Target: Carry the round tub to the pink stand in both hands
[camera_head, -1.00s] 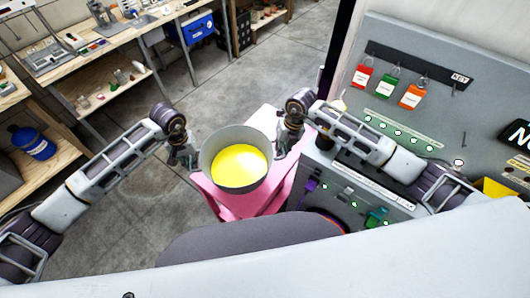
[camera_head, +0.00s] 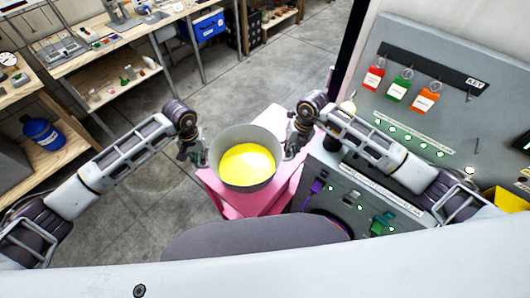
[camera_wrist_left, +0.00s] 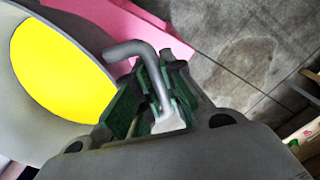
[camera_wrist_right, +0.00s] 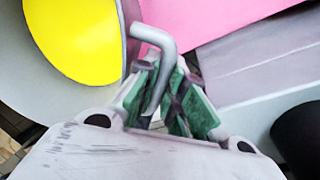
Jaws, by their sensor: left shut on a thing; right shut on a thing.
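The round tub (camera_head: 243,183) is grey with a yellow inside or content, and it is held level between my two arms in the head view. My left gripper (camera_head: 203,157) is shut on the tub's left handle, a bent grey bar (camera_wrist_left: 150,75) between green pads in the left wrist view. My right gripper (camera_head: 289,152) is shut on the other handle (camera_wrist_right: 158,70), seen in the right wrist view. The pink stand (camera_head: 285,190) shows behind and below the tub. The tub hides part of its top, and I cannot tell whether they touch.
A grey control panel (camera_head: 350,195) with knobs and lights stands close on the right, beside my right arm. Red, green and orange tags (camera_head: 399,88) hang above it. A wooden workbench (camera_head: 120,35) is at the back left. Open concrete floor (camera_head: 240,90) lies beyond the tub.

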